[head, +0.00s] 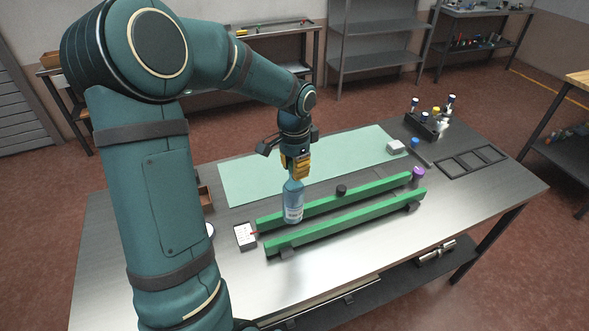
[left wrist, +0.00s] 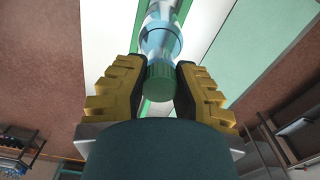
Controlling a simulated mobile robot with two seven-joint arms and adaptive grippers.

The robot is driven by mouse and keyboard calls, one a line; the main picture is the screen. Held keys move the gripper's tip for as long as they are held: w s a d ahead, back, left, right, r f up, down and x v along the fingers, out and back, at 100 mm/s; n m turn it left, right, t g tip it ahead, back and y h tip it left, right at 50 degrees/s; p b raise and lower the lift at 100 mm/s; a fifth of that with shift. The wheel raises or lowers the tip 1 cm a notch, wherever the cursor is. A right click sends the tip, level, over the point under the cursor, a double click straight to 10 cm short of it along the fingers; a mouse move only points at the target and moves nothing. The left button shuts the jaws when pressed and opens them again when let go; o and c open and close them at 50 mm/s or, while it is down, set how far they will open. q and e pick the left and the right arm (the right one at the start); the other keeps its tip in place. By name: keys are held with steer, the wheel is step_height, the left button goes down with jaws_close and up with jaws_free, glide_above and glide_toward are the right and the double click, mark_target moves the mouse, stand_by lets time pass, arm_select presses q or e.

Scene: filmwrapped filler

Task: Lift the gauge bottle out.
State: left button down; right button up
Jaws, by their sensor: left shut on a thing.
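The gauge bottle (head: 293,205) is light blue and translucent with a white label. It stands upright at the left end of the two green rails (head: 340,222); whether its base rests on the table between them or hangs clear, I cannot tell. My left gripper (head: 296,172) is above it, shut on its top. In the left wrist view the bottle's green cap (left wrist: 159,83) sits between the yellow finger pads of my left gripper (left wrist: 159,90), with the blue body (left wrist: 162,42) beyond. My right gripper is not in view.
A black knob (head: 341,190) and a purple-capped item (head: 418,174) are by the rails. A pale green mat (head: 240,181) lies behind. A dark rack of small bottles (head: 424,126) and an empty frame (head: 470,160) are at right.

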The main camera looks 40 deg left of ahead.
arm_select(q)
steer(key=shift+r, duration=5.2)
